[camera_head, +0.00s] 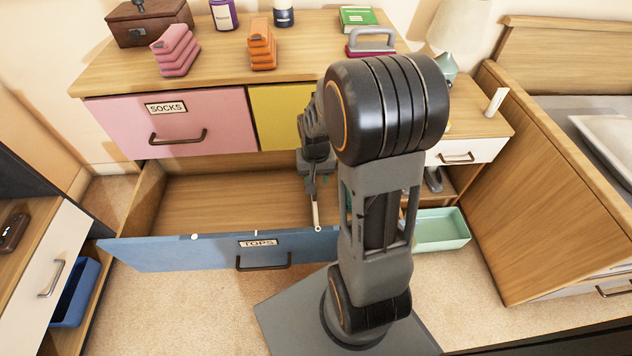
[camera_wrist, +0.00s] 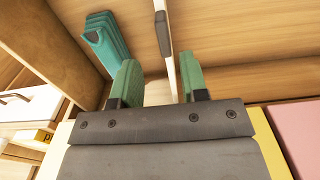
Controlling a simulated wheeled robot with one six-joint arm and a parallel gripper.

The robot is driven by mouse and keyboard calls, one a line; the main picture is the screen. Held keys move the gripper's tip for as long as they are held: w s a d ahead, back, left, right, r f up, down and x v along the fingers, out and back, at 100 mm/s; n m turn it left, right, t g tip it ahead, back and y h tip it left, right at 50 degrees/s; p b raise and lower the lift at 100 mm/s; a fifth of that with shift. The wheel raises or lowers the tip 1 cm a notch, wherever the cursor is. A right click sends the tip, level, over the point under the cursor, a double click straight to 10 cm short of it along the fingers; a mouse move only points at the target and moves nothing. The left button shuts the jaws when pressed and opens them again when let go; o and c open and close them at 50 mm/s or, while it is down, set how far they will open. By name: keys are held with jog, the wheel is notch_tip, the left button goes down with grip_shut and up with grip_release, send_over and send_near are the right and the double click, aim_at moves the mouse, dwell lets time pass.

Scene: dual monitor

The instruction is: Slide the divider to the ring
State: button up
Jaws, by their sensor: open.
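The drawer labelled TOPS (camera_head: 160,252) is pulled open, with a blue front and wooden inside. A thin pale divider (camera_head: 316,212) stands in its right part and runs to the front rim. My gripper (camera_head: 311,183) is low in the drawer at the divider. In the wrist view my gripper (camera_wrist: 159,65) has its two green fingers apart. The divider (camera_wrist: 185,65), with a dark piece on it, shows close to the right finger; contact cannot be told. Small pale marks sit on the front rim, one at left (camera_head: 194,237); which is the ring is unclear.
Teal folded clothes (camera_wrist: 108,40) lie beside the left finger in the wrist view. The drawer's left floor (camera_head: 220,200) is bare. Above are the pink SOCKS drawer (camera_head: 195,120) and a yellow drawer (camera_head: 283,115). A mint bin (camera_head: 440,232) and nightstand (camera_head: 470,125) stand right.

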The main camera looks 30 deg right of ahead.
notch_tip(320, 180, up, 8)
jog(key=p, duration=0.2)
jog(key=shift+f, duration=0.2)
dwell(0.3)
jog(key=s+a+r+n+t+p, duration=0.1)
jog(key=s+a+r+p, duration=0.2)
jog(key=r+p, duration=0.5)
jog(key=s+a+r+n+t+p, duration=0.1)
jog(key=s+a+r+n+p, duration=0.1)
jog(key=r+p, duration=0.7)
jog(key=s+a+r+n+t+p, duration=0.1)
jog(key=s+a+r+p, duration=0.3)
jog(key=r+p, duration=0.5)
notch_tip(320, 180, up, 10)
jog(key=shift+f+n+t, duration=0.2)
jog(key=shift+n+t, duration=0.1)
jog(key=shift+n, duration=0.3)
